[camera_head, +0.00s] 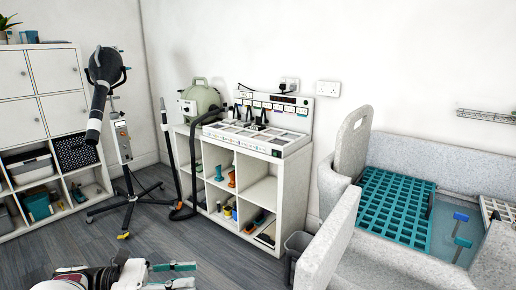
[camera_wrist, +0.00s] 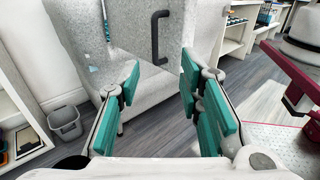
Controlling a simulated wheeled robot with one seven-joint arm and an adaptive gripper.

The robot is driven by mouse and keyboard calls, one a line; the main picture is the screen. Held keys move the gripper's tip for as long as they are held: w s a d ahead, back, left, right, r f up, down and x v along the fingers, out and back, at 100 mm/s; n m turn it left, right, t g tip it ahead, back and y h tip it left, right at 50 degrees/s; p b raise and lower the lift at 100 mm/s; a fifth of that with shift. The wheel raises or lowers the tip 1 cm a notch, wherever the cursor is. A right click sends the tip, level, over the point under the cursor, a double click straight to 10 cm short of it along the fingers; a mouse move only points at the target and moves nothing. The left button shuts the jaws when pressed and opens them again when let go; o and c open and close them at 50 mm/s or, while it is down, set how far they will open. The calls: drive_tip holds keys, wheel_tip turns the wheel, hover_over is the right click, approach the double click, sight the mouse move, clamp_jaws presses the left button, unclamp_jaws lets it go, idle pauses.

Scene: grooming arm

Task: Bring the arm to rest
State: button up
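My gripper (camera_head: 174,274) shows at the bottom left of the head view, with part of my arm beside it. In the wrist view my gripper (camera_wrist: 160,98) has its two teal-padded fingers wide apart. Nothing is between the fingers; grey floor and the side of a pale grey tub (camera_wrist: 150,75) with a dark handle show beyond them. The gripper is open and empty, and touches nothing that I can see.
A white shelf unit (camera_head: 273,213) carries a grooming station (camera_head: 258,139). A dryer on a wheeled stand (camera_head: 122,143) is at the left. The grey tub (camera_head: 330,238) with a teal grate (camera_head: 395,205) is at the right. A grey bin (camera_head: 297,246) stands between. Floor (camera_head: 215,245) is clear in front.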

drive_tip(key=d+r+m+g+y+p, duration=0.25)
drive_tip(key=d+r+m+y, duration=0.2)
drive_tip(key=d+r, duration=0.6)
drive_tip(key=d+r+m+g+y+p, duration=0.2)
drive_tip(key=d+r+m+g+y, duration=0.35)
drive_tip(key=d, duration=0.85)
drive_tip(key=s+d+r+m+t+y+p, duration=0.2)
drive_tip(key=s+d+r+m+t, duration=0.1)
drive_tip(key=s, duration=0.5)
drive_tip(key=s+d+r+m+t+y+p, duration=0.2)
drive_tip(key=s+d+r+m+t, duration=0.1)
drive_tip(key=s, duration=0.5)
drive_tip(key=s+d+r+m+t+y+p, duration=0.2)
drive_tip(key=s+d+r+m+y, duration=0.1)
drive_tip(key=s, duration=0.5)
wheel_tip(320, 180, up, 3)
drive_tip(key=shift+d+f+m+t, duration=0.15)
drive_tip(key=shift+d+m+t, duration=0.35)
drive_tip(key=shift+d, duration=0.7)
